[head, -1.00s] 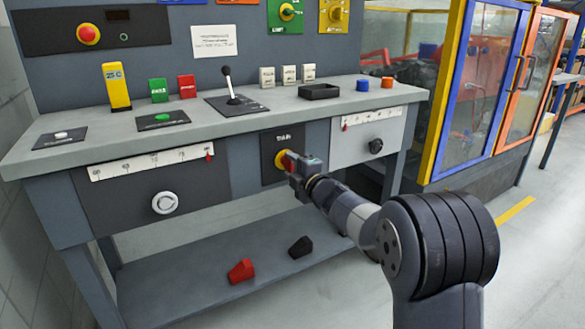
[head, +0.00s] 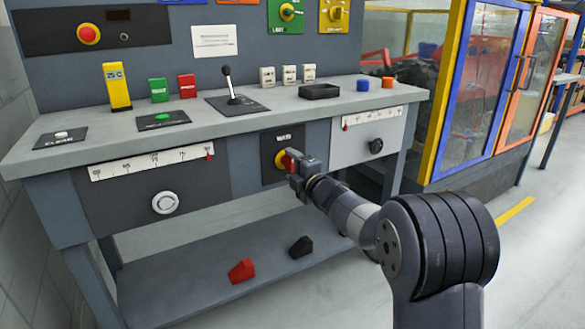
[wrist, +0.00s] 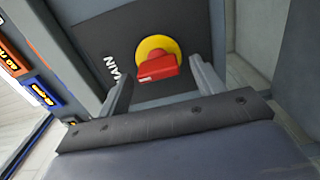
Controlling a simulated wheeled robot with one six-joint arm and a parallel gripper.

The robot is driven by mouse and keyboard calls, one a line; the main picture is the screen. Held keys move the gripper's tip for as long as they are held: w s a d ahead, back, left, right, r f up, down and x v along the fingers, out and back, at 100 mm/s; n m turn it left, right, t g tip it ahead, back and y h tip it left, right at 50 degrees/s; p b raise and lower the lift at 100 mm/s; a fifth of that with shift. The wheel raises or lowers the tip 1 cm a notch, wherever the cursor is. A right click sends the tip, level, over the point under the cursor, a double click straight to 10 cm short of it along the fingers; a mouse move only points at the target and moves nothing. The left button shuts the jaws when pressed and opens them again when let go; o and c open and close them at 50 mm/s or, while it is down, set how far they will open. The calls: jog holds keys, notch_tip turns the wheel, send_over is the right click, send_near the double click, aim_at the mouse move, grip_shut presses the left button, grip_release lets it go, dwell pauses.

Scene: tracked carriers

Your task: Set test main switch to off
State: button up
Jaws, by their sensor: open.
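The main switch is a red handle (wrist: 157,69) on a yellow round base (wrist: 157,48), set in a dark panel lettered "MAIN" under the bench top. In the head view its yellow base (head: 281,160) shows just left of my gripper (head: 294,165), which hides most of the handle. In the wrist view my gripper (wrist: 163,88) is open, with one finger on each side of the red handle. The handle lies between the fingers, and I see gaps on both sides. Whether the fingertips reach past the handle is hard to tell.
Near the switch are a white knob (head: 165,202) on a drawer front and a black knob (head: 376,146). The bench top (head: 280,112) overhangs the switch. A red block (head: 241,270) and a black block (head: 301,246) lie on the lower shelf (head: 200,285).

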jog(key=shift+s+d, duration=0.1)
jog(key=p+v, duration=0.2)
jog(key=v, duration=0.8)
jog(key=shift+s+d, duration=0.2)
jog(key=shift+s, duration=0.05)
jog(key=b+x, duration=0.2)
jog(key=x, duration=0.9)
jog(key=shift+s+d, duration=0.1)
dwell(0.4)
